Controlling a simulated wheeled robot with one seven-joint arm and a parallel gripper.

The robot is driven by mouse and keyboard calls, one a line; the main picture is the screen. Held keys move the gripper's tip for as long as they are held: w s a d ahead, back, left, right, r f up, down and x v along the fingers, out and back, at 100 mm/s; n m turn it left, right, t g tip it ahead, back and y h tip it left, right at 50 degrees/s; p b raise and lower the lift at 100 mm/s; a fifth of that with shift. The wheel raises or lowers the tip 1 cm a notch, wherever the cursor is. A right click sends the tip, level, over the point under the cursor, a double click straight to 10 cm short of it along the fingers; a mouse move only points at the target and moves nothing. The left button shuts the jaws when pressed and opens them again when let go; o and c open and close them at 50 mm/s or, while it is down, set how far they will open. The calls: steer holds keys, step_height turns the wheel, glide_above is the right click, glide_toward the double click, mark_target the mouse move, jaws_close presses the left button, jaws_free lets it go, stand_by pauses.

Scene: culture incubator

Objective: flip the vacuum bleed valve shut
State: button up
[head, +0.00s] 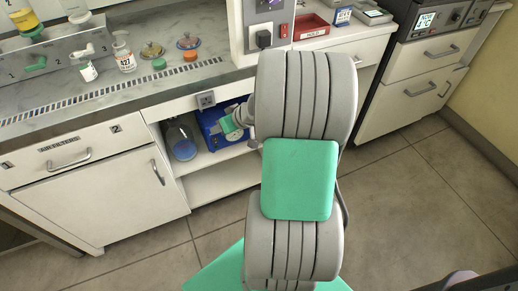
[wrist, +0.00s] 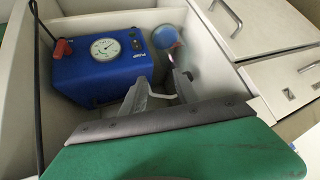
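A blue vacuum pump (wrist: 100,62) with a round white gauge (wrist: 104,46) sits in the open cabinet bay. A red-orange lever-like part (wrist: 62,47) is on the pump's top left in the wrist view; it may be the bleed valve. Its exact setting is hard to tell. My gripper (wrist: 163,82) is open, its two fingers apart, to the right of the pump and away from the red part. In the head view the pump (head: 209,120) is partly hidden behind my gripper and arm, and the red part cannot be made out.
A flask with blue liquid (head: 182,146) stands beside the pump; it also shows past my fingers in the wrist view (wrist: 166,38). A black hose (wrist: 37,100) runs along the left in the wrist view. Bay walls and the counter (head: 110,85) above enclose the space.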

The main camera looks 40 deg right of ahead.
steer(key=s+d+f+m+t+h+b, duration=0.2)
steer(key=d+f+t+b, duration=0.15)
steer(key=d+f, duration=0.5)
steer(key=s+d+f+m+t+h+b, duration=0.2)
steer(key=s+d+f+m+b, duration=0.15)
steer(key=d+f, duration=0.45)
steer(key=w+d+f+b, duration=0.1)
steer(key=w+d, duration=0.1)
steer(key=w, duration=0.6)
steer(key=shift+d+f+n+b, duration=0.15)
steer(key=shift+d+n+b, duration=0.2)
steer(key=shift+d, duration=0.05)
steer(key=shift+g, duration=0.25)
steer(key=shift+c, duration=0.5)
jaws_close()
